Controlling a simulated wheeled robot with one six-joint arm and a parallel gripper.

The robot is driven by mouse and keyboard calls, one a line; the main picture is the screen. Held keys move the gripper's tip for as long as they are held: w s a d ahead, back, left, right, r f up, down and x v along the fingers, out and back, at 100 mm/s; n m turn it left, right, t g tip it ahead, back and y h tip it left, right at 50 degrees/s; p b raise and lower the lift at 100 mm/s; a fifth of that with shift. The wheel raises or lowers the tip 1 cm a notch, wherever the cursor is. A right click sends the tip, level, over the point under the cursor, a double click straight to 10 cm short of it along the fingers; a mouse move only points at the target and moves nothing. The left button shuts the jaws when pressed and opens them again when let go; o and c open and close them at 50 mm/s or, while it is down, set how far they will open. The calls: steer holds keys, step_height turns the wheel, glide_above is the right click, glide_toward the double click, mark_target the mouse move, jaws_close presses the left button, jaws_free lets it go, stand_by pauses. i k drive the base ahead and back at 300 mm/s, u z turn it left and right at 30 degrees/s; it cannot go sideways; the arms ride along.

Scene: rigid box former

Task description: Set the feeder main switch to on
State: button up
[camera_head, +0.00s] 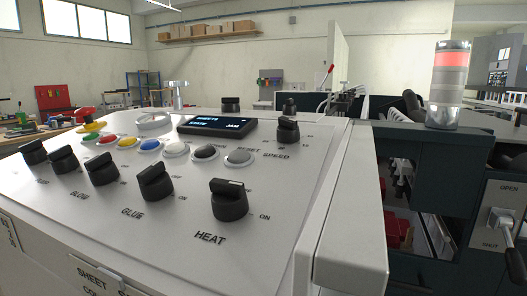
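A sloping light-grey control panel (275,185) fills the left and middle. Several black rotary switches stand along its near edge. One (228,200) is labelled HEAT, with ON printed to its right. A SPEED knob (288,130) stands at the upper right. My gripper is not in view.
Coloured buttons (149,145) and a lit display (217,127) lie behind the switches. A stack light (448,85) with its red top lit stands at the right. A lever (505,224) marked OPEN and SHUT is at the right edge. Space above the panel's near switches looks clear.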

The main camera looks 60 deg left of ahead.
mark_target(34, 153)
steer(key=k, duration=1)
steer(key=z, duration=0.95)
steer(key=i, duration=1)
steer(key=u, duration=3.45)
steer(key=i, duration=0.5)
